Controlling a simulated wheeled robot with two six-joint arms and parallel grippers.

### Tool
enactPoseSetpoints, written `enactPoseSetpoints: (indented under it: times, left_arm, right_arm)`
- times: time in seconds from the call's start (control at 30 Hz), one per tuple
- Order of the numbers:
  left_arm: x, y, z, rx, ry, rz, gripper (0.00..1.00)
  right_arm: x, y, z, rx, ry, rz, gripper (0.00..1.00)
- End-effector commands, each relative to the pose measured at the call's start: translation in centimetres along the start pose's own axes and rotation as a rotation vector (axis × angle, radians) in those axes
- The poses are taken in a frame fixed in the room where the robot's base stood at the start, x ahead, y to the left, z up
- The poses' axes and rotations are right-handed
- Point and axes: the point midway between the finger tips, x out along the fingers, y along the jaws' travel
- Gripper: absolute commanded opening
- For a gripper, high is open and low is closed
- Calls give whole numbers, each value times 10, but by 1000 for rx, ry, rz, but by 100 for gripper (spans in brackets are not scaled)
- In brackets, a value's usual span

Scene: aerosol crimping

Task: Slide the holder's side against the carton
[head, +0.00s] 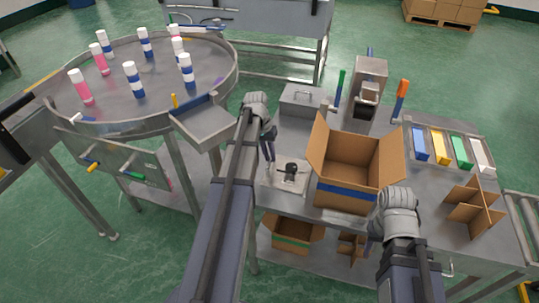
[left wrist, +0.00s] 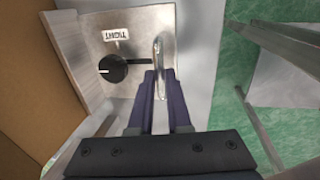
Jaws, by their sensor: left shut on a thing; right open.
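The holder (head: 287,180) is a small metal plate with a black knob, lying on the table just left of the open brown carton (head: 345,192). In the left wrist view the holder (left wrist: 118,32) shows a TIGHT label, the knob and a metal handle (left wrist: 160,50). My left gripper (head: 270,155) is shut on that handle; its fingertips (left wrist: 155,85) also show in the left wrist view. The carton (left wrist: 25,80) is close beside the holder's raised side; whether they touch is unclear. My right gripper (head: 372,237) is open at the carton's front right, partly hidden by its wrist.
A rotary table (head: 145,110) with several capped bottles stands at the left, with a metal chute (head: 210,122). Coloured trays (head: 440,146) and a cardboard divider (head: 472,205) are at the right.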

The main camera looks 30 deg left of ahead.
Motion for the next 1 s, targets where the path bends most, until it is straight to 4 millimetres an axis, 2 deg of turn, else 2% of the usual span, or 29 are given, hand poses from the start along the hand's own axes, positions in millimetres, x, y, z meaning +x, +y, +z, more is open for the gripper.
enactPoseSetpoints:
  times: [0.37,0.47,0.7,0.97,1.0]
  left_arm:
    - [0,1,0,0,0,0,0]
    - [2,9,0,2,-1,0,0]
    - [9,45,0,2,0,1,0]
    - [9,44,0,-1,1,0,0]
    - [9,44,0,-1,1,0,20]
  right_arm:
    - [0,0,0,0,0,0,50]
    - [0,0,0,0,0,0,50]
    - [0,0,0,0,0,0,50]
    - [0,0,0,0,0,0,50]
    - [0,0,0,0,0,0,50]
